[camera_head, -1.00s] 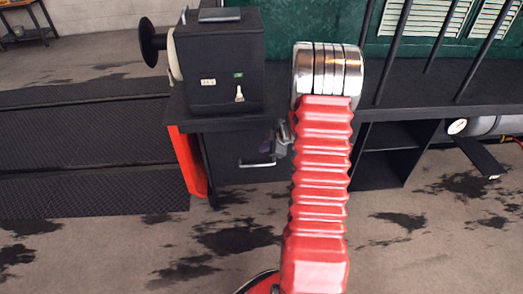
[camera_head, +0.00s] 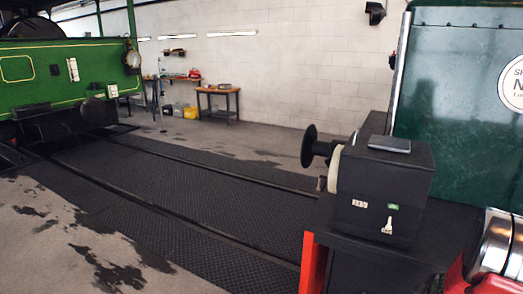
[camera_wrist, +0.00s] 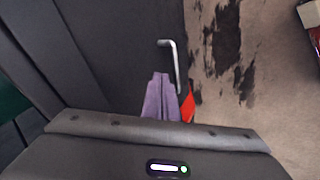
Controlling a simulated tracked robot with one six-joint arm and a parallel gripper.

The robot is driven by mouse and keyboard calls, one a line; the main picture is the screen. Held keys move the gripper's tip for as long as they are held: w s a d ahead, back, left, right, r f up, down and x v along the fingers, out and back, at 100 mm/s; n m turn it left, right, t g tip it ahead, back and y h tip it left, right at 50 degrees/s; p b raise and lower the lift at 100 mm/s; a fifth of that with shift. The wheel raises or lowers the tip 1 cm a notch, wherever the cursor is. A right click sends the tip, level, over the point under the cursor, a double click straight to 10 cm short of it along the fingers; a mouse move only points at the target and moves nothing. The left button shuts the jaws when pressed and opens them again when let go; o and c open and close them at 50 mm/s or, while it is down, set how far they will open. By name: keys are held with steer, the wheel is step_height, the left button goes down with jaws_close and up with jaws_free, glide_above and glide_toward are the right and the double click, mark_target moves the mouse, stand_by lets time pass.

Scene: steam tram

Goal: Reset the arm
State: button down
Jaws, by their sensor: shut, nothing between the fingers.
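My arm shows in the head view as silver rings and a bit of red sleeve at the lower right edge; its far end is outside that picture. In the wrist view the dark body of my gripper (camera_wrist: 160,150), with a small white and green light, fills the bottom. A silver bar handle (camera_wrist: 173,62) stands on a dark panel above. I cannot tell whether anything touches my gripper.
A black box (camera_head: 378,195) with a flat dark slab (camera_head: 389,144) on top stands by a dark green body (camera_head: 460,110) at right. A green tram (camera_head: 60,75) stands at far left. Textured dark track strips (camera_head: 190,215) cross the floor; a workbench (camera_head: 218,91) stands behind.

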steer(key=s+d+r+m+g+h, duration=0.2)
steer(key=s+r+m+h, duration=0.1)
steer(key=s+r+m, duration=0.25)
steer(key=s+a+r+m+g, duration=0.2)
steer(key=s+a+r+m, duration=0.1)
steer(key=s+a+r, duration=0.4)
steer(key=s+a+r+t+y, duration=0.1)
steer(key=s+a+r, duration=0.2)
steer(key=a, duration=0.9)
steer(key=s+a+r+t+y, duration=0.1)
steer(key=s+a+r, duration=0.3)
steer(key=a+r, duration=0.4)
steer(key=s+a+r+t+y, duration=0.1)
steer(key=a+r, duration=0.5)
steer(key=a, duration=0.9)
steer(key=s+y, duration=0.1)
steer(key=s, duration=0.1)
steer(key=shift+s+a+r+y, duration=0.2)
steer(key=shift+s+a+y, duration=0.15)
steer(key=shift+s+y, duration=0.05)
steer(key=shift+d+n, duration=0.15)
steer(key=shift+n, duration=0.1)
